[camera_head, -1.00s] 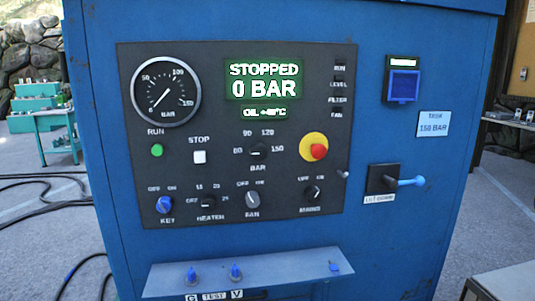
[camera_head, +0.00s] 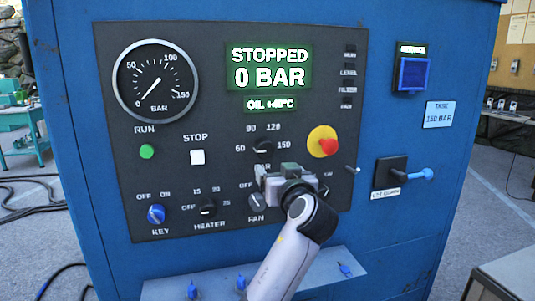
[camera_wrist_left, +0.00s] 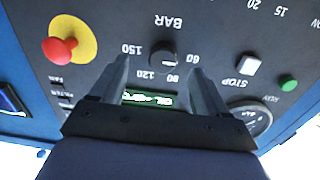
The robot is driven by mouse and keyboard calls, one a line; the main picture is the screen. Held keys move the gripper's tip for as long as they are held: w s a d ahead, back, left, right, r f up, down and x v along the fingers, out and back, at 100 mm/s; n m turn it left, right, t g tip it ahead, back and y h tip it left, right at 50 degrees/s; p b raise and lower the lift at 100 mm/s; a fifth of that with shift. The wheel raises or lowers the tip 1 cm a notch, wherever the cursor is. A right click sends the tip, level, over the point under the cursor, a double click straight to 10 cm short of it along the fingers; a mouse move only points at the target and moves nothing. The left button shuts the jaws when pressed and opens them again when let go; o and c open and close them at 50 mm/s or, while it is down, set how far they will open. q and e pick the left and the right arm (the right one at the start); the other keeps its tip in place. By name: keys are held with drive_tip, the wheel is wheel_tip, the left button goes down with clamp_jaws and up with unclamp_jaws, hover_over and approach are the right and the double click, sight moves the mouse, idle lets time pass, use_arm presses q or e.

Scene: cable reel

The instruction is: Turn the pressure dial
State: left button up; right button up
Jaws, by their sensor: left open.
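The pressure dial (camera_head: 263,146) is a small black knob on the dark control panel, ringed by the marks 60, 90, 120 and 150 with BAR below. Its pale pointer mark seems to face the 60 side. My left gripper (camera_head: 288,178) is open and empty in front of the panel, just below the dial in the head view, hiding part of the BAR label and the mains switch. In the left wrist view the dial (camera_wrist_left: 163,58) appears upside down between the two spread fingers (camera_wrist_left: 160,70). I cannot tell whether they touch it. My right gripper is not in view.
The display (camera_head: 269,68) reads STOPPED, 0 BAR. A card (camera_head: 439,115) reads 150 BAR. A red emergency button (camera_head: 323,142) sits right of the dial. The fan knob (camera_head: 257,202) and heater knob (camera_head: 208,208) are below. A blue-handled lever (camera_head: 410,175) sticks out at right.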

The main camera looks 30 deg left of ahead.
sight(266, 151)
use_arm(q)
drive_tip(key=shift+n+y, duration=0.3)
drive_tip(key=shift+n, duration=0.1)
drive_tip(key=w+a, duration=0.1)
drive_tip(key=w+a+r+p, duration=0.1)
drive_tip(key=a, duration=0.1)
drive_tip(key=w+a+r, duration=0.1)
drive_tip(key=a, duration=0.1)
drive_tip(key=shift+w+r+p, duration=0.2)
drive_tip(key=shift+w+p, duration=0.1)
drive_tip(key=shift+p, duration=0.05)
drive_tip(key=shift+w+a+f, duration=0.1)
drive_tip(key=shift+w+a, duration=0.35)
drive_tip(key=c, duration=1)
